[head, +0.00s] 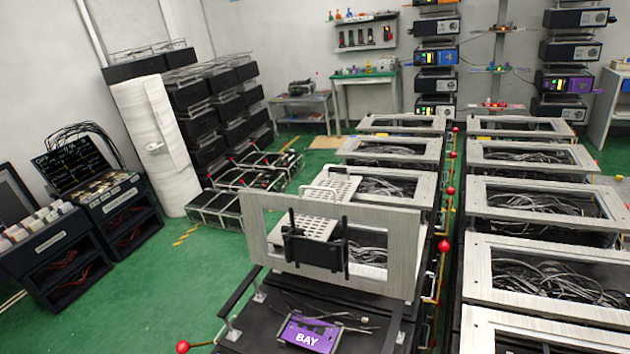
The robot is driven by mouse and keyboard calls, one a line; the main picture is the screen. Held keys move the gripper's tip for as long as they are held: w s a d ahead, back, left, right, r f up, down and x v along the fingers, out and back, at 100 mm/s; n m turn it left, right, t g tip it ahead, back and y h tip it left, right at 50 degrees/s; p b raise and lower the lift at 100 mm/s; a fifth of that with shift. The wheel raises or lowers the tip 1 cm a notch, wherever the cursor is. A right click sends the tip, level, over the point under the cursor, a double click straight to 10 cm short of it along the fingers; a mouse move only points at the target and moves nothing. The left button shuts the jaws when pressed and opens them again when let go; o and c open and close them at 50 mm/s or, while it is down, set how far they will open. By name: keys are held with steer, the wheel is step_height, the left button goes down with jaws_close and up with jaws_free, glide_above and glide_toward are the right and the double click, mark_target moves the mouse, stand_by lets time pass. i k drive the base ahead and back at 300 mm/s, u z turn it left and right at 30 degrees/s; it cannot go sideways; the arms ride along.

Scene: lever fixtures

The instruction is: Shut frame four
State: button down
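No number four is legible, so I cannot tell from markings whether this is frame four. My gripper (318,245), black with two upright bars set apart, appears in front of the frame's opening. I cannot tell whether it touches the frame or holds anything. A perforated light plate (320,207) shows behind it and hides part of the opening. A red ball-ended lever (183,347) sticks out at the bay's lower left.
Other metal frames lie flat over cable-filled bays, behind (392,147) and in a row at right (545,252). Red ball knobs (444,246) line the narrow gap between rows. Black racks (200,110) and a console (100,200) stand left. Green floor (150,300) is open at left.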

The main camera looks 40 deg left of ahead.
mark_target(320, 261)
steer(key=i, duration=0.9)
steer(key=z, duration=0.05)
